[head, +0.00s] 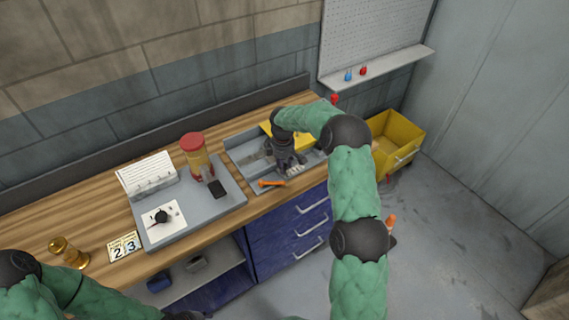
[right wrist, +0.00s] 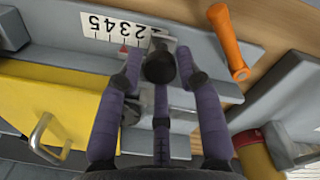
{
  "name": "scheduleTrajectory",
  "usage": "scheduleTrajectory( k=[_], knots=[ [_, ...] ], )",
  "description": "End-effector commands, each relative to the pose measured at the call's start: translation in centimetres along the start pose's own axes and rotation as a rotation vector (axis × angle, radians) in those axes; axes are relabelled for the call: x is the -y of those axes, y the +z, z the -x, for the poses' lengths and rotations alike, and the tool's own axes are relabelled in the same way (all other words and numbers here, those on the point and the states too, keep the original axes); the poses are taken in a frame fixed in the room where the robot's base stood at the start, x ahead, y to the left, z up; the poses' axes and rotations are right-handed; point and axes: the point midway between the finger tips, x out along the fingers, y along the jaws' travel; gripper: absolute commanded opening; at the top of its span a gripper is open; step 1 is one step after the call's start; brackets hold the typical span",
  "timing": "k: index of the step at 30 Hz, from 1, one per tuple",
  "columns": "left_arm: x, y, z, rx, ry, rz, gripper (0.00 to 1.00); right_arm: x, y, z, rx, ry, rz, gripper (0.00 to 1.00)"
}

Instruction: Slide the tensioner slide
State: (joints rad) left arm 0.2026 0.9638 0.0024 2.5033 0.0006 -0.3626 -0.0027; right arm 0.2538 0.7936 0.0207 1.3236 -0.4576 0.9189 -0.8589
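In the right wrist view, the tensioner slide appears as a grey metal piece with a dark round knob (right wrist: 159,67). A red mark lies beside it on a white numbered scale (right wrist: 112,27). My right gripper (right wrist: 162,78) has its fingers spread around the knob, with small gaps seeming to show at the sides. In the head view my right gripper (head: 287,168) reaches down over the grey fixture (head: 243,150) and hides the knob. My left arm comes in at the bottom left; only a dark part near its gripper shows at the bottom edge, fingers hidden.
An orange handle (head: 271,183) lies at the fixture's front; it also shows in the wrist view (right wrist: 228,42). A yellow part (head: 302,139) sits behind my gripper. A red-topped canister (head: 194,153) stands on a grey plate to the left. A yellow bin (head: 393,139) is right.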

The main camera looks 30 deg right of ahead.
Motion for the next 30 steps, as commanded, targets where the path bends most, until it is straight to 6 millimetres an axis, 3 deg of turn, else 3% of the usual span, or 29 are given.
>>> scheduleTrajectory(
  k=[14,30],
  knots=[
    [0.0,0.0,0.0,0.000,0.000,0.000,0.40,-0.1,0.0,0.7,-0.001,0.003,0.000,0.54],
    [0.0,0.0,0.0,0.000,0.000,0.000,0.40,-0.1,0.0,10.1,-0.002,0.004,0.000,0.54]
  ],
)
